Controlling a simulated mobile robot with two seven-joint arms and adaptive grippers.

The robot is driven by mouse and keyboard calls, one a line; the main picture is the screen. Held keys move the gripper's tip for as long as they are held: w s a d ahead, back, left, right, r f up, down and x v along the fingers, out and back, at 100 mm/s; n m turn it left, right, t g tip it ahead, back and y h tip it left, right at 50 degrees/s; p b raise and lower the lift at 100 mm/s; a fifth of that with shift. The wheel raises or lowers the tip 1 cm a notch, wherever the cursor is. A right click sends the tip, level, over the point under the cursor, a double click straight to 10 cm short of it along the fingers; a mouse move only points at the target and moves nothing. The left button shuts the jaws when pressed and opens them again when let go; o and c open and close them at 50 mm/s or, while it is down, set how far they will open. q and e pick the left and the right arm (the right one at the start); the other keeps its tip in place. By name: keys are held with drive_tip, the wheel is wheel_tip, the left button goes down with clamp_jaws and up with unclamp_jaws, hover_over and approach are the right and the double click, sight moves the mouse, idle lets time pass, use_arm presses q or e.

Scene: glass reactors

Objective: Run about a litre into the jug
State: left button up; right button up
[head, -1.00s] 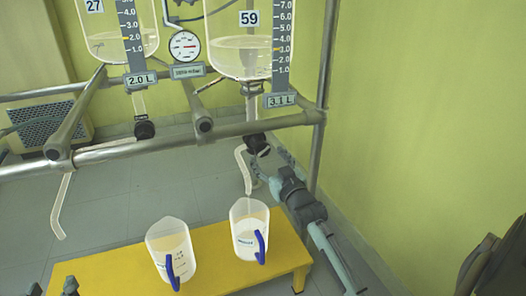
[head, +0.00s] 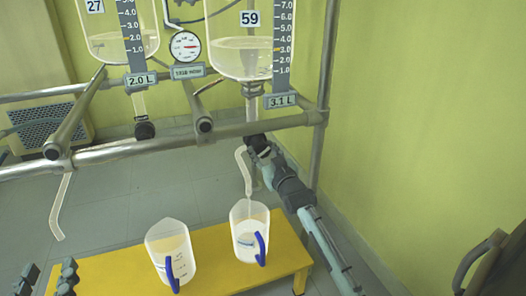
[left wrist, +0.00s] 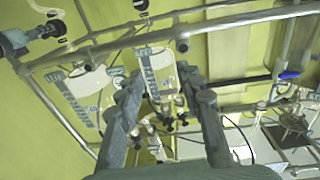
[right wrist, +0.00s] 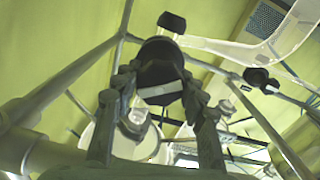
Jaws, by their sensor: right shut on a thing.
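My right gripper (head: 262,150) is shut on the black valve knob (right wrist: 160,65) below glass reactor 59 (head: 238,60), whose plate reads 3.1 L. The knob shows between the fingers in the right wrist view. A bent outlet tube (head: 242,160) hangs from this valve over the right clear jug (head: 243,215). That jug has a blue handle and stands upright on a yellow bench; pale liquid seems to lie in it. Whether liquid is running is too small to tell. My left gripper (head: 47,279) is open and empty at the lower left, its fingers apart in the left wrist view (left wrist: 165,100).
A second blue-handled jug (head: 165,240) stands left on the bench (head: 215,258). Reactor 27 (head: 100,40), reading 2.0 L, has its own black valve (head: 144,130). Metal rails (head: 170,144) cross before both reactors. A round gauge (head: 185,46) hangs between them.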

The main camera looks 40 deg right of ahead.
drive_tip(key=shift+c, duration=0.9)
drive_tip(key=shift+r+m+p, duration=0.15)
drive_tip(key=shift+m+p, duration=0.45)
drive_tip(key=shift+p, duration=0.1)
drive_tip(key=shift+m+p, duration=0.8)
drive_tip(key=shift+m, duration=0.1)
drive_tip(key=m+p, duration=0.1)
drive_tip(key=m, duration=0.2)
drive_tip(key=shift+p, duration=0.3)
use_arm(q)
drive_tip(key=s+a+f+g+y, duration=0.3)
drive_tip(key=s+a+f+g, duration=0.2)
drive_tip(key=a+f, duration=0.2)
drive_tip(key=s+a+f+n+g+y, duration=0.1)
drive_tip(key=s+a+f+g+y, duration=0.2)
drive_tip(key=s+a+f+g, duration=0.2)
drive_tip(key=shift+s+a+f+n+g+y, duration=0.15)
drive_tip(key=shift+a+f+n+g+y, duration=0.2)
drive_tip(key=shift+a+f+g, duration=1.55)
drive_tip(key=shift+d+f+t, duration=0.45)
drive_tip(key=shift+f+t, duration=0.3)
drive_tip(key=shift+t, duration=0.35)
use_arm(e)
drive_tip(key=o, duration=1.2)
drive_tip(key=shift+c, duration=0.2)
